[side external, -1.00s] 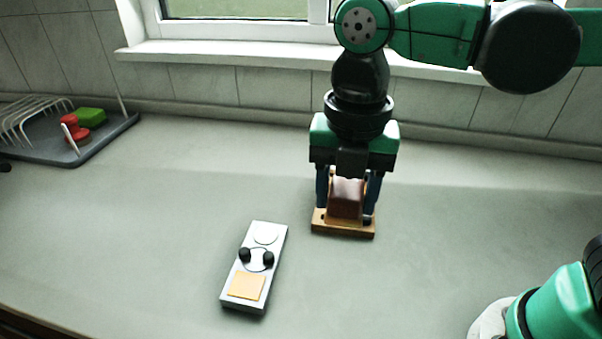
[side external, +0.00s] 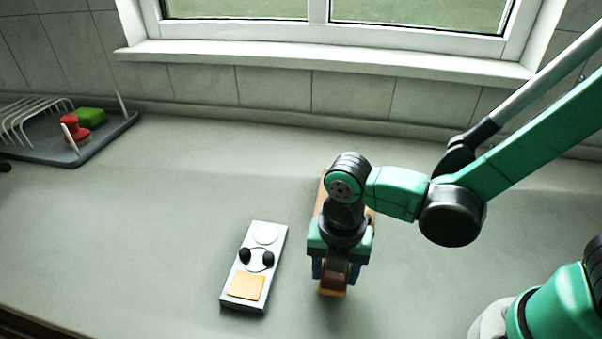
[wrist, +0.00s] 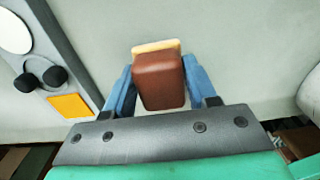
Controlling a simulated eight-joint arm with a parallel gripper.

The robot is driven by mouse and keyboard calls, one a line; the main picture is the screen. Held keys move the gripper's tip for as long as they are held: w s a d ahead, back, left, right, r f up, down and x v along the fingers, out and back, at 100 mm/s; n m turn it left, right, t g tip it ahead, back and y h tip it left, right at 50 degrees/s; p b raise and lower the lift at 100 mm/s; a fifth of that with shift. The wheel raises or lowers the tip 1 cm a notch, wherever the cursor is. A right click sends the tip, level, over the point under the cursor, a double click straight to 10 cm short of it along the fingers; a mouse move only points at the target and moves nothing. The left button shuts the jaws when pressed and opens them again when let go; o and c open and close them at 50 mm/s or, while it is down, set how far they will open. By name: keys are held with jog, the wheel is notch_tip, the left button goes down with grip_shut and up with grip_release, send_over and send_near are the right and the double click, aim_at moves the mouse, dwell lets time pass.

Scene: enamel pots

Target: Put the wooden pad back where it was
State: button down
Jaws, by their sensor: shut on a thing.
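My gripper (side external: 333,274) is shut on a brown block (side external: 332,285) with a pale tan edge, right of the grey panel. In the wrist view the brown block (wrist: 159,82) sits between the two blue fingers, its tan edge (wrist: 156,46) on the far side. A wooden board (side external: 322,187) lies on the counter behind my gripper, mostly hidden by my arm. I cannot tell for sure whether the block or the board is the wooden pad. I cannot tell whether the block touches the counter.
The grey panel (side external: 279,240) carries two black knobs, a white disc and an orange square (side external: 246,286). A dark tray (side external: 100,142) at the far left has a wire rack, a red item (side external: 75,128) and a green block (side external: 91,116). The counter at back right is clear.

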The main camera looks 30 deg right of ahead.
jog(key=shift+f, duration=0.95)
jog(key=shift+f, duration=0.15)
jog(key=shift+c, duration=1.3)
grip_release()
